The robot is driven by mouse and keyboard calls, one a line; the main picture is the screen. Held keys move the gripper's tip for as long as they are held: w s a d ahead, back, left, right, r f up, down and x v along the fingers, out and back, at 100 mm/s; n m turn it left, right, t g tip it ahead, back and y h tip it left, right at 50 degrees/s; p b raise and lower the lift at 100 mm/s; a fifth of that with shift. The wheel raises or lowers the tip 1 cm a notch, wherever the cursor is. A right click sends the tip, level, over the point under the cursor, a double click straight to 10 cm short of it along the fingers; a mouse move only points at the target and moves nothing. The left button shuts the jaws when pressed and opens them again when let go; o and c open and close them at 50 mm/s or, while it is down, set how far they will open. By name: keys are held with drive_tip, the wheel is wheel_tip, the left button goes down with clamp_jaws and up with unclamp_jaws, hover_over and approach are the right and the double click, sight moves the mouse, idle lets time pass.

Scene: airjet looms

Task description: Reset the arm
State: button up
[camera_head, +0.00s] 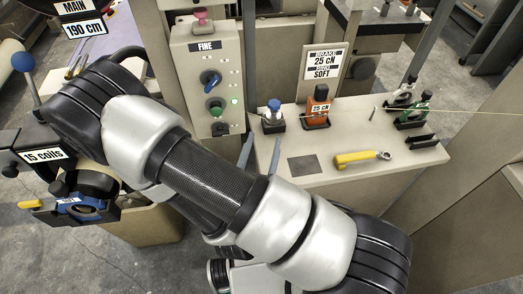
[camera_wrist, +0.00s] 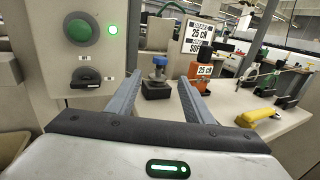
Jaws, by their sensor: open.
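My arm crosses the head view from upper left to lower right and hides part of the scene. My gripper (camera_head: 264,142) shows as two grey fingertips at the near left edge of the beige shelf (camera_head: 385,152). In the wrist view my gripper (camera_wrist: 160,82) is open, with nothing between its fingers. A blue-topped knob on a black base (camera_wrist: 158,80) appears beyond and between the fingertips; it also shows in the head view (camera_head: 273,118). I cannot tell the exact gap to it.
A control box (camera_head: 207,70) with a green light stands left of the shelf. On the shelf are an orange device (camera_head: 318,106), a yellow tool (camera_head: 361,158) and black and green clips (camera_head: 412,112). A thread runs above the shelf. A label reading 15 coils (camera_head: 48,155) is at left.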

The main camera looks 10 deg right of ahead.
drive_tip(key=shift+v, duration=1)
drive_tip(key=shift+d, duration=0.1)
